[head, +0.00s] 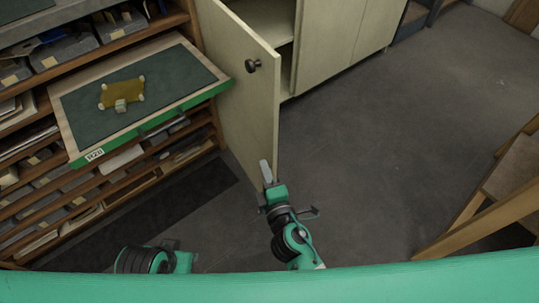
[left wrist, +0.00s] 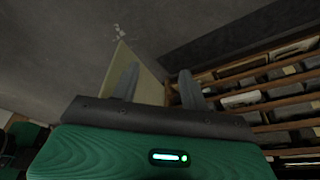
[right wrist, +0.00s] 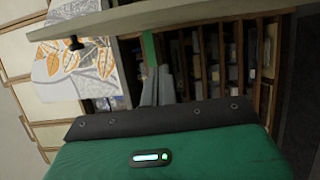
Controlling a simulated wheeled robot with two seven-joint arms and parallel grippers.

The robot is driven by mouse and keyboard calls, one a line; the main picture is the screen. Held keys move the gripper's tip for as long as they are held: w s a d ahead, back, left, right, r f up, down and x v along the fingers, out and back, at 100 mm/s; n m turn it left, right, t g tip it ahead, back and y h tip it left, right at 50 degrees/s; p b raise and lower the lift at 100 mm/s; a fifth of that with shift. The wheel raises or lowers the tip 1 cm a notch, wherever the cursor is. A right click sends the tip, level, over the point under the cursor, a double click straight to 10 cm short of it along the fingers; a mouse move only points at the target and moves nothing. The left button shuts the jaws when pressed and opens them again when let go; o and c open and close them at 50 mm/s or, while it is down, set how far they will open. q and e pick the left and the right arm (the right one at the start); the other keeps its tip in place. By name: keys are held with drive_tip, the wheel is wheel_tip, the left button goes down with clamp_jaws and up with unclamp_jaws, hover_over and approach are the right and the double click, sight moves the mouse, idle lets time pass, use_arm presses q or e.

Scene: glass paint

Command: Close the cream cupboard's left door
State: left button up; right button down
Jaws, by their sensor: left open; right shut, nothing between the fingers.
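The cream cupboard (head: 345,40) stands at the top of the head view. Its left door (head: 240,100) is swung wide open toward me, with a dark round knob (head: 253,65) on its face. The inside of the cupboard shows behind it. My right gripper (head: 265,168) is shut and empty by the door's free edge, low in the view; I cannot tell whether it touches. In the right wrist view the door (right wrist: 190,12) crosses the top above the shut fingers (right wrist: 158,88). My left gripper (left wrist: 157,82) is open and empty, with the door (left wrist: 140,75) beyond its fingers.
A shelf rack (head: 110,190) with a pulled-out green-edged drawer (head: 150,135) stands left of the door, its corner close to the door. A wooden frame (head: 490,200) stands at the right. The grey floor (head: 400,120) between is clear.

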sight(268, 136)
use_arm(q)
drive_tip(key=shift+g, duration=0.3)
drive_tip(key=shift+s+p+x, duration=0.2)
drive_tip(key=shift+p+x, duration=0.85)
drive_tip(key=shift+x, duration=1.35)
use_arm(e)
drive_tip(key=shift+w+d+f, duration=0.1)
drive_tip(key=shift+w+d, duration=0.05)
drive_tip(key=shift+w, duration=1.75)
drive_tip(key=shift+w+d+r, duration=0.1)
drive_tip(key=shift+w+d, duration=0.1)
drive_tip(key=shift+w, duration=1.65)
drive_tip(key=shift+w+d+f, duration=0.1)
drive_tip(key=shift+w+d, duration=0.05)
drive_tip(key=shift+w, duration=1.75)
